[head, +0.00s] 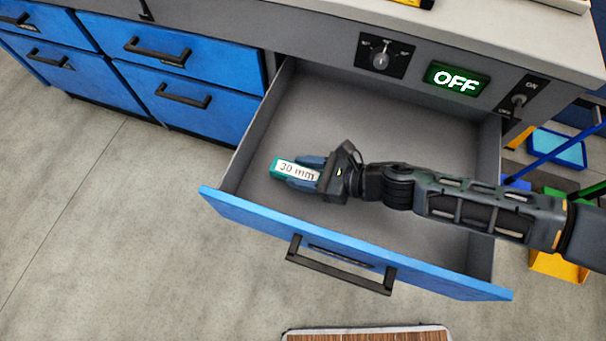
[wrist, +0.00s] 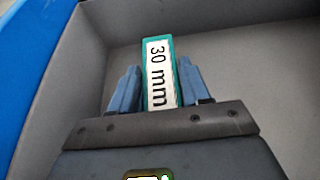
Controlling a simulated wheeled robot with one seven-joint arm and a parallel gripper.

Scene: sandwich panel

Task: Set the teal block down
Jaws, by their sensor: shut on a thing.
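In the wrist view the teal block (wrist: 159,72) sits between the two blue fingers of my gripper (wrist: 160,85). The block and gripper are over the inside of an open blue-fronted drawer (head: 345,245), toward its left side. I cannot tell whether the block touches the drawer floor.
The drawer's grey floor (head: 330,115) looks empty. Its walls and front panel rise around the gripper. Above it are a knob (head: 380,60), a green "OFF" display (head: 457,79) and a switch (head: 518,100). Closed blue drawers (head: 190,95) stand left. Coloured bins (head: 557,150) stand right.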

